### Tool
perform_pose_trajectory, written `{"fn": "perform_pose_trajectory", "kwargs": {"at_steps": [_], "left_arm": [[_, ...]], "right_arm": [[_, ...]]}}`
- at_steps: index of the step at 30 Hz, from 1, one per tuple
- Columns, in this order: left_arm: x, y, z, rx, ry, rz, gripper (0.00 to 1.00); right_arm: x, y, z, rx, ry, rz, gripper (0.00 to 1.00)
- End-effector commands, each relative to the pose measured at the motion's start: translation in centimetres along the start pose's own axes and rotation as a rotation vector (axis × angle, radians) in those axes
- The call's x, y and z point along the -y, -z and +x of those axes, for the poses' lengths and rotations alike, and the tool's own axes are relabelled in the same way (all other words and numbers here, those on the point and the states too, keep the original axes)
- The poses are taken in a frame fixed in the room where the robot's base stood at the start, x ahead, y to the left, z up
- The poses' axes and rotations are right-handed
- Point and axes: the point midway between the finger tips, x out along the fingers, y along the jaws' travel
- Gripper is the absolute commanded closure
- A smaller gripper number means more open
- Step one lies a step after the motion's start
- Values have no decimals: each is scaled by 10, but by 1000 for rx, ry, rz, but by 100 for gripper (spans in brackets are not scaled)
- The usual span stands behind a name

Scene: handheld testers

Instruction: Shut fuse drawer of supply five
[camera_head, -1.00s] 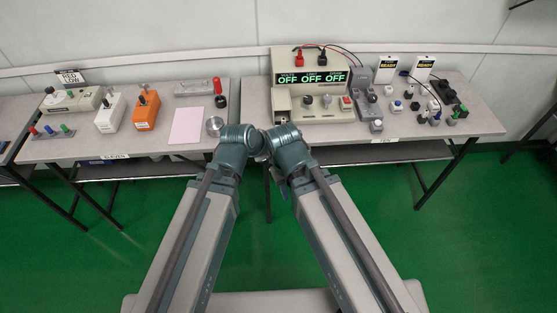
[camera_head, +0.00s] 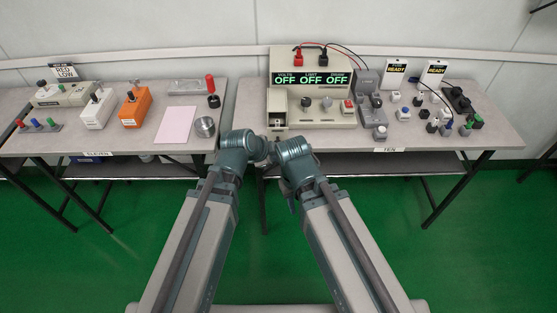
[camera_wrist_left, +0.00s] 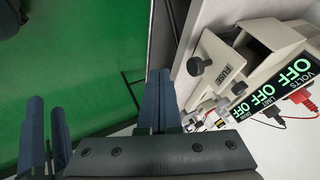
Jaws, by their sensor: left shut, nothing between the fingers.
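A beige power supply (camera_head: 335,108) stands on the table labelled TEN, its green displays reading OFF. No number five is legible on it. The fuse drawer (camera_head: 278,124) sticks out at its lower left front. In the left wrist view its face (camera_wrist_left: 226,76), labelled FUSE with a dark knob, stands out from the housing, with open space behind it. My left gripper (camera_wrist_left: 161,75) is shut and empty, left of the drawer face and apart from it. In the head view, both grippers are largely hidden behind my wrists. My right gripper's fingers cannot be made out clearly.
Red and black leads (camera_head: 322,46) plug into the supply's top. Grey blocks and small knobbed parts (camera_head: 432,115) crowd the right of this table. The neighbouring table holds a pink sheet (camera_head: 176,124), an orange tester (camera_head: 135,112) and a metal cup (camera_head: 205,126).

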Motion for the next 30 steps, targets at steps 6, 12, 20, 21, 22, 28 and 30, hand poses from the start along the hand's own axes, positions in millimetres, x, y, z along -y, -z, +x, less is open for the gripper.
{"fn": "perform_pose_trajectory", "kwargs": {"at_steps": [6,12,20,21,22,28,30], "left_arm": [[23,-3,6,-1,-2,3,100],[27,-4,7,-2,-4,6,100],[27,-4,7,-3,-4,6,100],[27,-4,7,-3,-4,6,100],[28,-4,8,-2,-3,6,100],[52,-2,21,-3,-3,6,100],[67,-2,30,-3,-3,5,100]], "right_arm": [[0,0,-4,0,0,0,69],[0,0,-5,0,0,0,69],[0,0,-5,0,0,0,69],[0,0,-5,0,0,0,69],[0,0,-4,0,0,0,69],[0,0,-4,0,0,0,69],[0,0,-4,0,0,0,69]]}}
